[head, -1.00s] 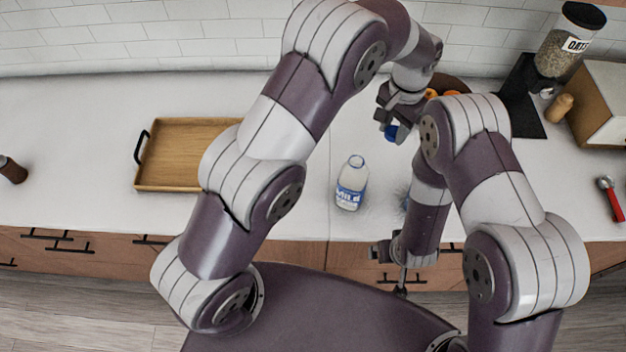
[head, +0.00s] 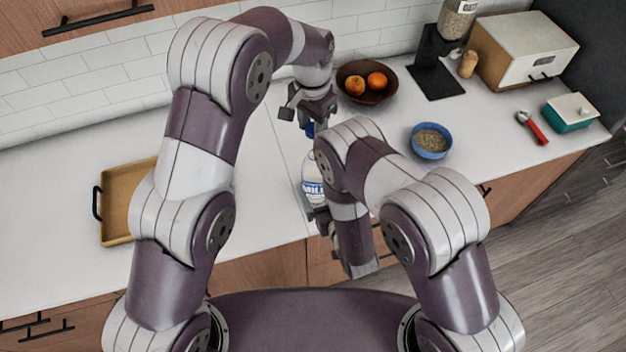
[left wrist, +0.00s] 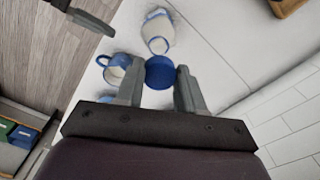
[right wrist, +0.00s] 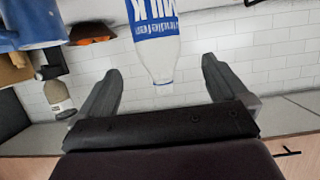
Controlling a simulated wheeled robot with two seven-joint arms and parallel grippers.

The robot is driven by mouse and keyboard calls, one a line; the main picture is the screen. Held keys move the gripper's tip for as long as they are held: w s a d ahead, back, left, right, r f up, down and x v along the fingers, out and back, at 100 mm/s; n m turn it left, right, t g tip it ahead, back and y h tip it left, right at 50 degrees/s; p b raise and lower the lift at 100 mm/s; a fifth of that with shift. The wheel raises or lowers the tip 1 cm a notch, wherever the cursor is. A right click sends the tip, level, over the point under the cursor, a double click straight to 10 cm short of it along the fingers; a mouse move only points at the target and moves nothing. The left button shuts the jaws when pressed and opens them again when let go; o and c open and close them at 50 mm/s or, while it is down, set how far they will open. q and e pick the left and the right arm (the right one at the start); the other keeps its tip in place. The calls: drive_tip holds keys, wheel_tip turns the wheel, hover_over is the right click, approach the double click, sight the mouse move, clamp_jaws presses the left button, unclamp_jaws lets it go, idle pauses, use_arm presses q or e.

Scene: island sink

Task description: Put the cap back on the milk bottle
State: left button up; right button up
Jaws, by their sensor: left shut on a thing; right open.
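The milk bottle (head: 313,184) stands uncapped on the counter, partly hidden by my right arm in the head view. Its open mouth shows in the left wrist view (left wrist: 158,46). My left gripper (head: 308,114) is shut on the blue cap (left wrist: 160,73). The cap (head: 309,131) is above the bottle, apart from its mouth in the left wrist view. My right gripper (head: 320,216) is open beside the bottle on the near side. In the right wrist view the bottle (right wrist: 156,45) appears inverted, its neck lying between the spread fingers; contact is not visible.
A blue-and-white mug (left wrist: 113,68) stands near the bottle. A blue bowl (head: 431,143) and a fruit bowl (head: 366,97) are to the right. A wooden tray (head: 116,230) is at left. The counter between tray and bottle is largely clear.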

sight(311, 178)
use_arm(q)
drive_tip(key=shift+w+d+f, duration=0.2)
drive_tip(key=shift+w+d, duration=0.25)
drive_tip(key=shift+s+a+r, duration=0.15)
drive_tip(key=shift+s+a, duration=0.1)
drive_tip(key=shift+a, duration=0.05)
drive_tip(key=shift+w+d, duration=0.15)
drive_tip(key=shift+d, duration=0.05)
use_arm(e)
drive_tip(key=x, duration=1.1)
drive_tip(key=shift+d, duration=0.35)
use_arm(q)
drive_tip(key=shift+a, duration=0.1)
use_arm(e)
drive_tip(key=shift+a, duration=0.1)
drive_tip(key=c, duration=1.4)
use_arm(q)
drive_tip(key=shift+f, duration=2.55)
use_arm(e)
drive_tip(key=shift+f, duration=0.1)
use_arm(q)
drive_tip(key=shift+f, duration=0.15)
drive_tip(key=shift+f, duration=0.75)
drive_tip(key=shift+f, duration=0.5)
